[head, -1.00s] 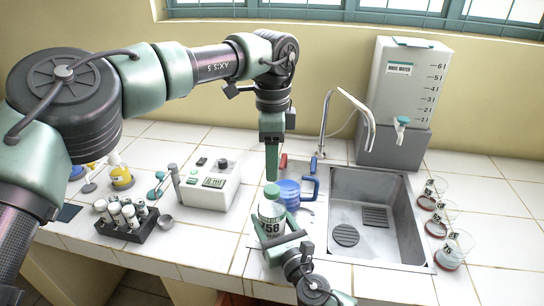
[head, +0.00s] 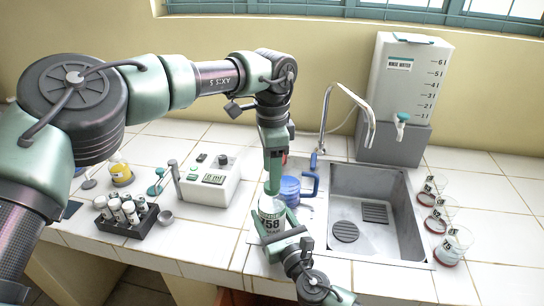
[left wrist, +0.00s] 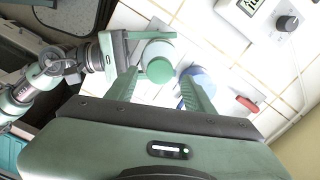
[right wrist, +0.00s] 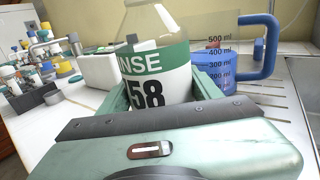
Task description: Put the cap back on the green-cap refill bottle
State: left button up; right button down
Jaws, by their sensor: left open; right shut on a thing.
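The green-cap refill bottle (head: 270,209) stands upright left of the sink, with a white label reading 58; its label also shows large in the right wrist view (right wrist: 158,82). My right gripper (head: 274,229) is shut on the bottle's body from the front. The green cap (left wrist: 159,68) shows at the bottle's top in the left wrist view, between the fingers. My left gripper (head: 272,188) points straight down over the bottle top, open, its fingers on either side of the cap. The fingers hide the cap in the head view. How firmly the cap sits cannot be told.
A blue-handled jug (head: 291,188) stands close behind the bottle. The sink (head: 415,215) and its tap (head: 370,125) are to the right. A meter box (head: 209,182) and a vial rack (head: 128,224) stand to the left. Several flasks (head: 455,243) line the far right.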

pick_arm(q)
jog(key=shift+f, duration=1.75)
grip_shut()
